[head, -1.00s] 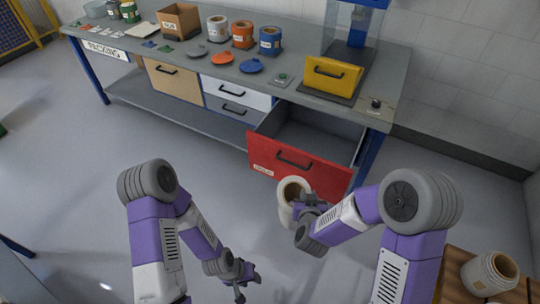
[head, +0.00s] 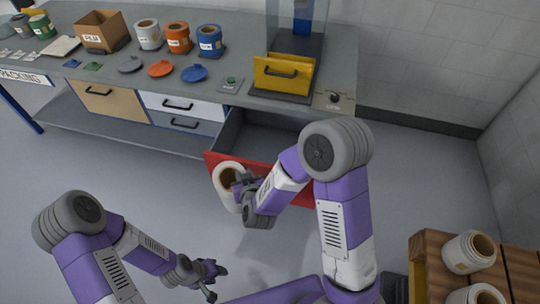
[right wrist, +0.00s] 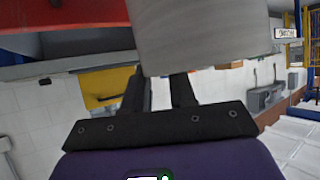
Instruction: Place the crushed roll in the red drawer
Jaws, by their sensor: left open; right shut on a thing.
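The red drawer (head: 262,167) is pulled out from under the right part of the workbench, and its grey inside shows. My right gripper (head: 240,186) is shut on a white roll (head: 222,192) with a brown core, whose opening looks oval. In the head view the roll overlaps the left part of the drawer's red front. The roll's pale side (right wrist: 205,35) fills the upper middle of the right wrist view, above the black fingers. My right arm hides much of the drawer's right part. My left gripper (head: 218,279) is open and empty, low over the floor.
On the workbench (head: 340,75) stand white, orange and blue rolls, their lids, a cardboard box (head: 100,31) and a yellow-fronted unit (head: 283,75). More white rolls (head: 468,252) stand on a wooden surface at the lower right. The floor left of the drawer is clear.

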